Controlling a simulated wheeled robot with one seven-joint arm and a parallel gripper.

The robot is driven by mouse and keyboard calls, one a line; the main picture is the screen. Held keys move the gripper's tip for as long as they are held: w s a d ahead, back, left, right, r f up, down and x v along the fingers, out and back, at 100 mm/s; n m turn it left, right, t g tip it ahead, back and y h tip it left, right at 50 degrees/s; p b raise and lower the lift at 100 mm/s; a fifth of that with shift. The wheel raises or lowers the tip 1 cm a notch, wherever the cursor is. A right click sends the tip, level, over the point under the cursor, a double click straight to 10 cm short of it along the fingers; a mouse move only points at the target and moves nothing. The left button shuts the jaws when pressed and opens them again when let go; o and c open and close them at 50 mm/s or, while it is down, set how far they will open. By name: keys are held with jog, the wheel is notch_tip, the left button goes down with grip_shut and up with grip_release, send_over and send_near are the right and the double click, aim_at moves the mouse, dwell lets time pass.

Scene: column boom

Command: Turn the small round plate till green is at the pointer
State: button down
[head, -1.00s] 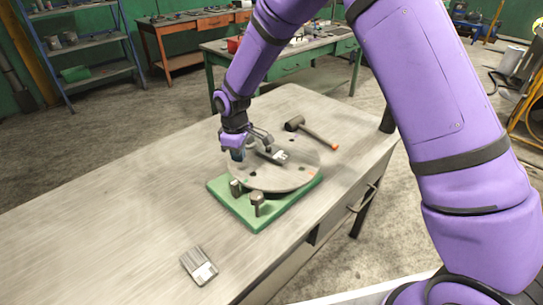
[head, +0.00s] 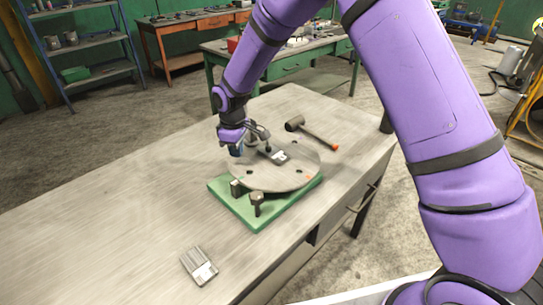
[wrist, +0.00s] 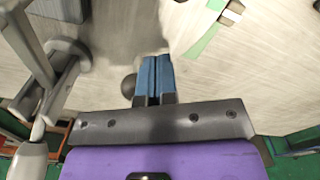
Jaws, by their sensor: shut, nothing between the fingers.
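The round plate (head: 275,178) is grey, with dark holes and a small orange-red mark on its right rim. It lies on a green base (head: 240,211) on the bench. I cannot make out the pointer.
A mallet (head: 315,132) lies behind the plate to the right. A small grey block (head: 198,266) lies near the front. The bench's left part (head: 110,210) is clear.

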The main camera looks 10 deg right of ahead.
jog(key=shift+w, duration=0.25)
jog(key=shift+s, duration=0.6)
notch_tip(320, 180, up, 9)
dwell(0.7)
dwell(0.4)
